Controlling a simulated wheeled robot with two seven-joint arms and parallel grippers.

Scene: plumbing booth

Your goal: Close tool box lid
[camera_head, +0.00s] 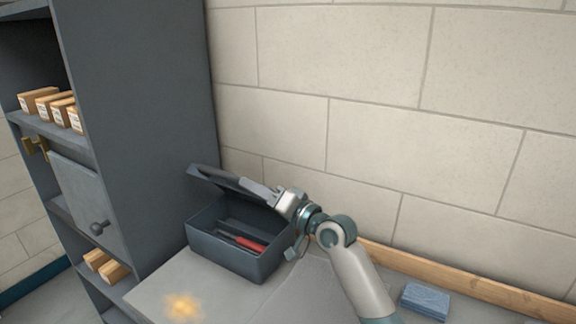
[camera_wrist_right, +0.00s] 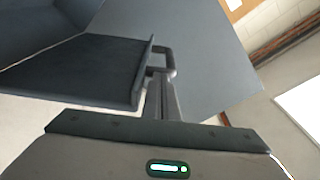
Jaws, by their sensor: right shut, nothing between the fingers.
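The dark grey tool box (camera_head: 221,255) stands on the bench against the tall cabinet, with a red-handled tool inside it. Its lid (camera_head: 212,176) is partly open, tilted up over the box's back side. My right gripper (camera_head: 252,187) is shut and empty, with its fingers at the lid's edge. In the right wrist view the lid (camera_wrist_right: 85,68) lies at left, and the shut fingers (camera_wrist_right: 161,85) are close beside its handle (camera_wrist_right: 165,58). I cannot tell for sure whether they touch. My left gripper is not in view.
A tall grey cabinet (camera_head: 140,120) with shelves of small boxes stands directly left of the tool box. A blue sponge-like block (camera_head: 425,300) lies at right on the bench (camera_head: 160,290). A brick wall and a wooden strip (camera_head: 460,284) run behind. The bench's front left is clear.

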